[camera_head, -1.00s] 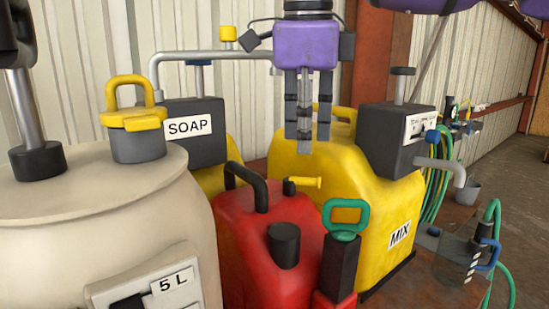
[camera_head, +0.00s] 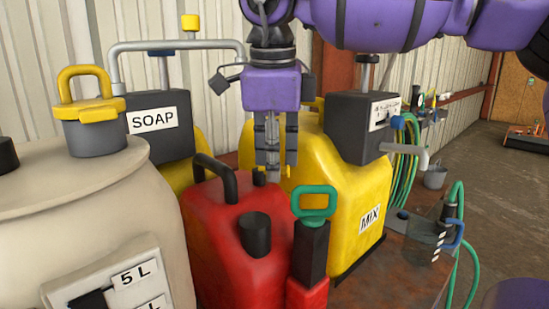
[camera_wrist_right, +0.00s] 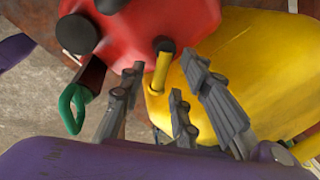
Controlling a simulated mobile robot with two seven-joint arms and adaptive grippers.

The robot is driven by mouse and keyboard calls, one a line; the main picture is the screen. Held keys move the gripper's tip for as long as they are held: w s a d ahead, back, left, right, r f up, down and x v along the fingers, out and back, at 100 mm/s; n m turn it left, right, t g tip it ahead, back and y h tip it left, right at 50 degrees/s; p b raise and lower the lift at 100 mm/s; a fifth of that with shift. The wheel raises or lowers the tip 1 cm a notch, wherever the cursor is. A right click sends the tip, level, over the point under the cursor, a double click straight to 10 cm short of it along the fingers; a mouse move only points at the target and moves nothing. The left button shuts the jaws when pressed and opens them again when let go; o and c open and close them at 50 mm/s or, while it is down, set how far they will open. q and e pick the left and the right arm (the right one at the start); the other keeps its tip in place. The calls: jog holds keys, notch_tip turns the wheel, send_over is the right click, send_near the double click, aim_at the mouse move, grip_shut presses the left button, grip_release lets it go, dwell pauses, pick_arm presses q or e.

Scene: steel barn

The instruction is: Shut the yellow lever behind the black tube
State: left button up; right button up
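The small yellow lever (camera_wrist_right: 162,68) has a black end and sticks out on the red can (camera_head: 215,225), behind the black tube (camera_head: 256,235). The tube shows at the upper left in the right wrist view (camera_wrist_right: 76,33). In the head view only a bit of the lever (camera_head: 291,172) shows beside my fingers. My right gripper (camera_head: 273,165) points down just above it. In the right wrist view its grey fingers (camera_wrist_right: 164,88) are spread on both sides of the lever, and nothing is held. I cannot tell whether any finger touches it. My left gripper is out of view.
A green-handled black post (camera_head: 313,240) stands at the red can's front right. The yellow MIX can (camera_head: 345,190) is close on the right. The SOAP can's dark block (camera_head: 160,125) and a cream 5 L tank (camera_head: 90,215) stand left. Green hoses (camera_head: 405,150) hang at right.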

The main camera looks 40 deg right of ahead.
grip_shut()
jog(key=shift+s+m, duration=0.1)
jog(key=shift+m, duration=0.2)
jog(key=shift+a, duration=0.2)
jog(key=m, duration=0.3)
jog(key=shift+s+a+f+g, duration=0.2)
jog(key=shift+a+g, duration=0.1)
jog(key=shift+g, duration=0.1)
jog(key=shift+s+a+m+g+h+b, duration=0.1)
jog(key=shift+a+m+g+h+b, duration=0.15)
jog(key=shift+m, duration=0.9)
jog(key=shift+a+m+g+h+b, duration=0.15)
jog(key=shift+a+m+b, duration=0.15)
jog(key=shift+m, duration=0.85)
grip_release()
